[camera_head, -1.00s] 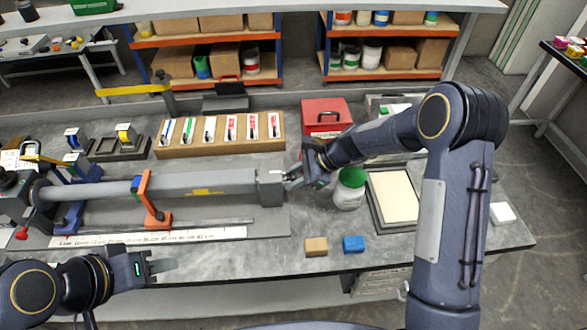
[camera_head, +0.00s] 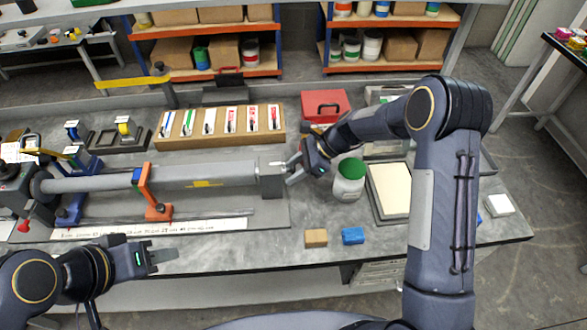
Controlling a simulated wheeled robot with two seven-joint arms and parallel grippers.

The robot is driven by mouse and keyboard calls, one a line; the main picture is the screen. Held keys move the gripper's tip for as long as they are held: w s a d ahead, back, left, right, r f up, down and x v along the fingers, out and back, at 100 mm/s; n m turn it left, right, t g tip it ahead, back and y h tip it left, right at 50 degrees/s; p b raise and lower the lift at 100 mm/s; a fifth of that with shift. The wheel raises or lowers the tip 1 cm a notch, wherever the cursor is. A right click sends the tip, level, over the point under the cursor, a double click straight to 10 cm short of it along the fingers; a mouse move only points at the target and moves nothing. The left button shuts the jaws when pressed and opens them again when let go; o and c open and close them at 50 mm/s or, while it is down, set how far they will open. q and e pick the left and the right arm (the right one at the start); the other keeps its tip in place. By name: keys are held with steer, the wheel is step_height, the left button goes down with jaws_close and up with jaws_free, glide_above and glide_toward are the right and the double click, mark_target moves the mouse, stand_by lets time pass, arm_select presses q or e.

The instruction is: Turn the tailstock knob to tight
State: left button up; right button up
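A long grey tube (camera_head: 205,175) lies across the bench in a fixture. Its right end meets a grey tailstock block (camera_head: 270,182). My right gripper (camera_head: 288,172) is at the right side of this block, with its fingers pointing left. The tailstock knob cannot be made out; the fingers cover that spot. Whether they are apart or closed on something is too small to tell. My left gripper (camera_head: 165,261) is open and empty at the front edge of the bench, below the tube and apart from it.
An orange upright (camera_head: 151,190) stands at the tube. A green-lidded jar (camera_head: 349,180) stands close to my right gripper. A tan block (camera_head: 316,238) and a blue block (camera_head: 353,236) lie near the front edge. A wooden marker rack (camera_head: 220,127) and red box (camera_head: 326,105) are behind.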

steer(key=shift+o, duration=0.5)
steer(key=shift+r, duration=0.15)
steer(key=b+v, duration=0.1)
steer(key=v, duration=0.6)
steer(key=shift+d+r+b, duration=0.2)
steer(key=shift+d+b, duration=0.15)
steer(key=shift+b, duration=0.05)
